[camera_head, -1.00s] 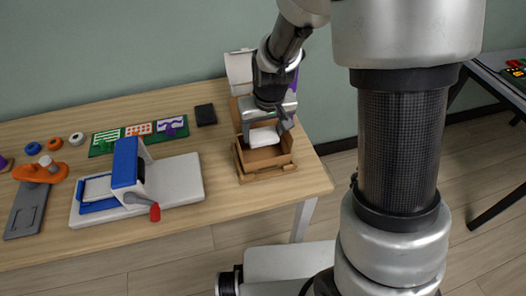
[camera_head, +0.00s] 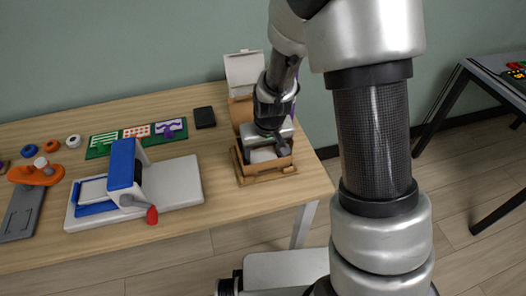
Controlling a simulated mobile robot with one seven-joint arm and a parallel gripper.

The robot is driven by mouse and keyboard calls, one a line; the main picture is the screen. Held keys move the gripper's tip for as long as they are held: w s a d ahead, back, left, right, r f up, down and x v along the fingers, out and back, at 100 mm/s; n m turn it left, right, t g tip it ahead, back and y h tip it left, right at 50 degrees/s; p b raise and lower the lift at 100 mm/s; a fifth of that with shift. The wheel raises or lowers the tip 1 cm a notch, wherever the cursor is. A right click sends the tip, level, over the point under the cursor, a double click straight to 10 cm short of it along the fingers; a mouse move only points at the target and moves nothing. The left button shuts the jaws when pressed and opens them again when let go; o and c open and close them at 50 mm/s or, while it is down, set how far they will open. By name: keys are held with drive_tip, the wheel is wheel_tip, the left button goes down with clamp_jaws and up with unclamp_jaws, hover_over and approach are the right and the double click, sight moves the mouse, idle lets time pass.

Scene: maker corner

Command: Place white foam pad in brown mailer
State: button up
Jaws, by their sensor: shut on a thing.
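The brown mailer (camera_head: 258,178) is an open box near the right end of the wooden table, with its lid raised at the back. My gripper (camera_head: 268,150) points down into the box. It is shut on the white foam pad (camera_head: 262,155), which shows below the fingers, inside the box opening. The pad's lower part is hidden by the box's front wall, so I cannot tell whether it touches the floor of the box.
A blue and white press (camera_head: 128,175) with a red-tipped lever stands left of the box. A white upright panel (camera_head: 243,70) stands behind the box. The table's right edge is close to the box.

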drive_tip(key=o, duration=0.7)
drive_tip(key=s+d+r+m+t+p, duration=0.1)
drive_tip(key=s+d+r+p, duration=0.3)
drive_tip(key=r, duration=0.8)
drive_tip(key=s+d+r+b, duration=0.1)
drive_tip(key=s+r, duration=0.4)
drive_tip(key=r, duration=0.7)
drive_tip(key=shift+m+t+h, duration=0.3)
drive_tip(key=shift+m+t, duration=0.3)
drive_tip(key=shift+t, duration=0.1)
drive_tip(key=s+d+r, duration=0.1)
drive_tip(key=s+r, duration=0.1)
drive_tip(key=s, duration=0.1)
drive_tip(key=s+d+r, duration=0.2)
drive_tip(key=s, duration=0.2)
drive_tip(key=s+d+r, duration=0.1)
drive_tip(key=s+r, duration=0.1)
drive_tip(key=s, duration=0.2)
drive_tip(key=shift+d+r, duration=0.15)
drive_tip(key=shift+d, duration=0.1)
